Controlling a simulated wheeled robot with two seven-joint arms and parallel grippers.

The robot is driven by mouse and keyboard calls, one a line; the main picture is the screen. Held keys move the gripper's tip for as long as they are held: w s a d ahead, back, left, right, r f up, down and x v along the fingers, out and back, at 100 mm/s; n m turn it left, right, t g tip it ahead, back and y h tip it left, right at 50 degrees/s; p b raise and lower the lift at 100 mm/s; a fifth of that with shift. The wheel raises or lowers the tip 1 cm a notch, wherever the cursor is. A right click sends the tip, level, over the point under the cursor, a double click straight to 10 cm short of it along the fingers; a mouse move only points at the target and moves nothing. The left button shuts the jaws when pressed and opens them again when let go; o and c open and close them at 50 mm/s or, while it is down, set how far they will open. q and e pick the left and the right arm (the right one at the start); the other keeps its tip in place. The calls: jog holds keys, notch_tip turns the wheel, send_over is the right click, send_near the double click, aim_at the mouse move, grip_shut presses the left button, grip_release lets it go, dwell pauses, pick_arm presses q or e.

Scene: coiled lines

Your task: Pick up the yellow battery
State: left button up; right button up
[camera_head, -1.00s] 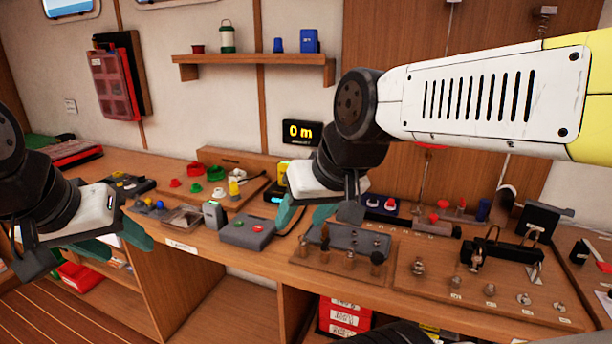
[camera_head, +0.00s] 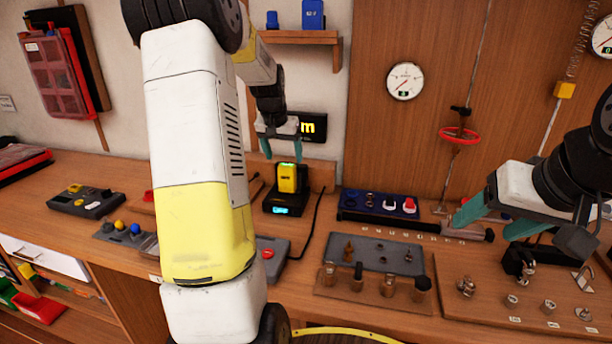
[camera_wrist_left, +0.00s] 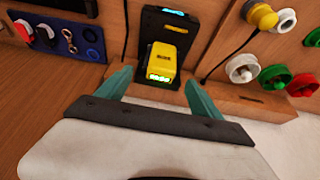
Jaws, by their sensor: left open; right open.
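The yellow battery (camera_head: 287,178) stands in a black charger (camera_head: 271,208) with a lit cyan display, at the back of the bench. My left gripper (camera_head: 282,152) is open and empty, just above the battery and apart from it. In the left wrist view, the battery (camera_wrist_left: 166,60) shows a small green lit readout and lies beyond the gap between the open fingers of my left gripper (camera_wrist_left: 160,92). My right gripper (camera_head: 490,220) is open and empty over the right part of the bench.
A blue switch panel (camera_head: 352,212) and a grey plate with knobs (camera_head: 372,255) lie right of the charger. A cable (camera_head: 312,225) runs beside it. A wall shelf (camera_head: 300,38) hangs above. In the wrist view, coloured caps (camera_wrist_left: 275,75) sit to the right.

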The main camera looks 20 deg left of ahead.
aim_at(285, 169)
pick_arm(q)
jog(key=x, duration=0.7)
jog(key=shift+s+a+f, duration=0.2)
jog(key=shift+f, duration=0.15)
grip_shut()
